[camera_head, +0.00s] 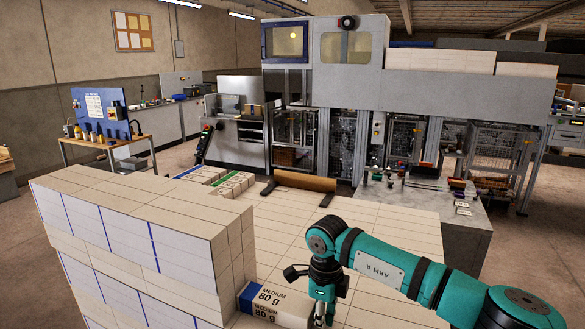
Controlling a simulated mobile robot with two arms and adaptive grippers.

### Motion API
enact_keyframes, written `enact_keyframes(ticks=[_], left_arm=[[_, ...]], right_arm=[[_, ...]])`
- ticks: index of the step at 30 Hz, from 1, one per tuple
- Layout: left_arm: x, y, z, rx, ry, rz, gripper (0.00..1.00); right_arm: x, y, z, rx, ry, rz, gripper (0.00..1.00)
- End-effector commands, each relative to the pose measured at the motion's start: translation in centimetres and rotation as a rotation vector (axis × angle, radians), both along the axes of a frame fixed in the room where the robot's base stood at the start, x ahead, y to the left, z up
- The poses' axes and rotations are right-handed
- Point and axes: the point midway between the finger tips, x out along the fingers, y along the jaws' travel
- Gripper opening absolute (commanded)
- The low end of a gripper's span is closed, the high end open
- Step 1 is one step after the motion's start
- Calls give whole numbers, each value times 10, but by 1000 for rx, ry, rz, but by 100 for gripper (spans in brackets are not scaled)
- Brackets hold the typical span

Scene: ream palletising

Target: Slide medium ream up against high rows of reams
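The medium ream (285,305) is white with a blue end and reads "MEDIUM 80 g". It lies at the bottom centre, on the lower layer of reams (290,220). Its blue end is close beside the high rows of reams (150,235), which form a tall white block at the left. I cannot tell whether they touch. My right gripper (322,316) points down at the right end of the ream. Contact is not clear, and its fingers are partly hidden and cut by the frame's lower edge. My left gripper is out of view.
A brown roll (305,181) lies at the far edge of the lower layer. Small packs with green and blue marks (232,184) stand behind the high rows. A grey machine (345,85) fills the back. A grey bench (465,225) with tools stands at the right.

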Motion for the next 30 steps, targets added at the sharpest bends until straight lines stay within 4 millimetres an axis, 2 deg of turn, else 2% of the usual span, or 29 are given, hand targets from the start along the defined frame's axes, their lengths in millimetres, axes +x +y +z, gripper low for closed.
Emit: enact_keyframes(ticks=[14,22,30], left_arm=[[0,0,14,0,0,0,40],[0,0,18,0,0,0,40],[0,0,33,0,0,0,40]], right_arm=[[0,0,27,1,0,0,0],[-1,-3,36,0,-1,0,0],[-6,-15,64,1,0,-2,0]])
